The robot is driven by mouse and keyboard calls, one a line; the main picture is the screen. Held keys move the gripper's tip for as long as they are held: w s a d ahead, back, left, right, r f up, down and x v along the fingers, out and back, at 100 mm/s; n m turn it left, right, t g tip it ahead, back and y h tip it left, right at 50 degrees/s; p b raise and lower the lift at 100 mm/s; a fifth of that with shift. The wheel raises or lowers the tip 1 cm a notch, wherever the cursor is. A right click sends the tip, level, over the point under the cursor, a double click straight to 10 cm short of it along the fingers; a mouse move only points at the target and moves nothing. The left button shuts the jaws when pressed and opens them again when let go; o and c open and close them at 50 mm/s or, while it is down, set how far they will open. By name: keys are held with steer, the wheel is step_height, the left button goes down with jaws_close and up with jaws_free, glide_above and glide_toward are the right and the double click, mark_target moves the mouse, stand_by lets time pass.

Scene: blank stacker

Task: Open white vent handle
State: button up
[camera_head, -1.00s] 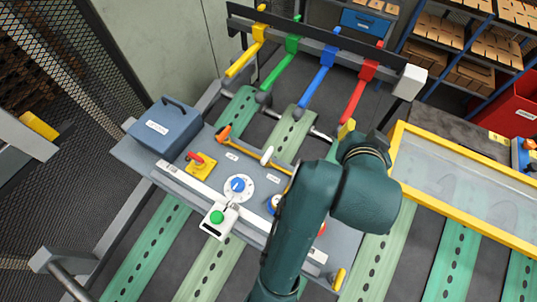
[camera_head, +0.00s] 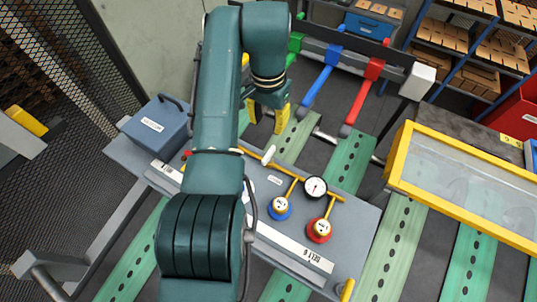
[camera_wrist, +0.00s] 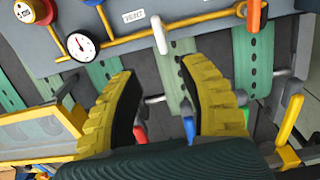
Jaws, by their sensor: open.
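The white vent handle (camera_head: 268,155) is a small white lever on the yellow pipe of the grey panel. It also shows in the wrist view (camera_wrist: 159,36), beside a label reading VENT. My gripper (camera_head: 267,114) has yellow fingers and hangs just behind the handle in the head view. In the wrist view the gripper (camera_wrist: 158,66) is open and empty, its fingers wide apart. The handle is past the fingertips in that picture, lined up with the gap between them. No contact shows.
A pressure gauge (camera_head: 315,187), a blue valve (camera_head: 279,208) and a red valve (camera_head: 319,230) sit right of the handle. Blue (camera_head: 319,79) and red (camera_head: 362,95) levers stand behind the panel. My arm covers the panel's left part.

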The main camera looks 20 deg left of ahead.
mark_target(269, 153)
step_height(269, 153, down, 15)
steer(key=shift+w+d+f+p, duration=0.1)
steer(key=shift+p, duration=0.95)
jaws_close()
